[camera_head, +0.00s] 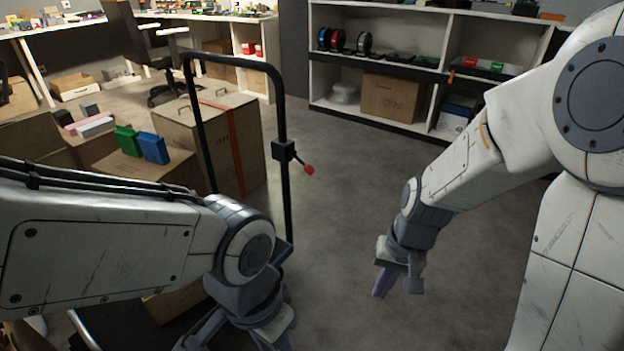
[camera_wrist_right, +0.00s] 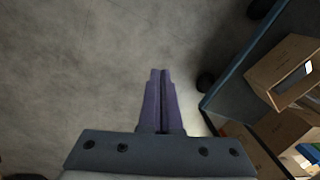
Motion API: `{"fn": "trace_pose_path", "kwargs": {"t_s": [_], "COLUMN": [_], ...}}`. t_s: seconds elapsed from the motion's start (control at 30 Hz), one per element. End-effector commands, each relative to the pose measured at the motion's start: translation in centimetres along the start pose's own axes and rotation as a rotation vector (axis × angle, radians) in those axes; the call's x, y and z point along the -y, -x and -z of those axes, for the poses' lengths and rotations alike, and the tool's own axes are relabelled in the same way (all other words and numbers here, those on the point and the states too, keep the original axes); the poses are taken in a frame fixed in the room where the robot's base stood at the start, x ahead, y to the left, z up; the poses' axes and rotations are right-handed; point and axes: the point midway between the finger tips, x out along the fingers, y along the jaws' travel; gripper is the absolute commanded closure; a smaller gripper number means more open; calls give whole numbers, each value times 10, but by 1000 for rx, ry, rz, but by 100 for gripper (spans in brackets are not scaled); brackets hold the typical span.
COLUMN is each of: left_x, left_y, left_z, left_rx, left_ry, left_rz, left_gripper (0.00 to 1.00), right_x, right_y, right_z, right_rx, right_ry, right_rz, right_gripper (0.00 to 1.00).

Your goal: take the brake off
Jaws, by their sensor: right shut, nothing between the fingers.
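The brake lever with a red knob (camera_head: 309,170) sticks out to the right and slightly down from a black box (camera_head: 285,151) on the cart's black handle frame (camera_head: 283,105). My right gripper (camera_head: 381,294) is shut and empty, low over the floor, right of and below the knob and apart from it. Its closed purple fingers (camera_wrist_right: 160,72) point over bare floor in the right wrist view. There the cart's blue-grey deck edge (camera_wrist_right: 238,72) lies to their right; the lever is not in that view. My left gripper is mostly cut off at the bottom of the head view.
The cart carries cartons (camera_head: 232,135); green (camera_head: 128,141) and blue (camera_head: 154,148) items lie on a lower carton. A black wheel (camera_wrist_right: 206,82) shows at the deck edge. A shelf (camera_head: 380,72) stands at the back. Floor between cart and shelf is clear.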

Motion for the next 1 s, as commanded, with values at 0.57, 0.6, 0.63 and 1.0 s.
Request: {"fn": "trace_pose_path", "kwargs": {"t_s": [0.57,0.6,0.63,1.0], "left_x": [0,0,0,0], "left_y": [-3,-3,-3,-3], "left_z": [0,0,0,0], "left_rx": [-1,-1,-1,0], "left_ry": [0,0,0,0], "left_rz": [0,0,0,0], "left_gripper": [64,64,64,64], "right_x": [151,150,148,121], "right_y": [-68,-68,-68,-67], "right_z": [195,213,225,278], "right_rx": [860,893,914,983], "right_ry": [-1268,-1307,-1332,-1415], "right_rz": [1062,1152,1215,1553], "right_gripper": [100,100,100,100]}}
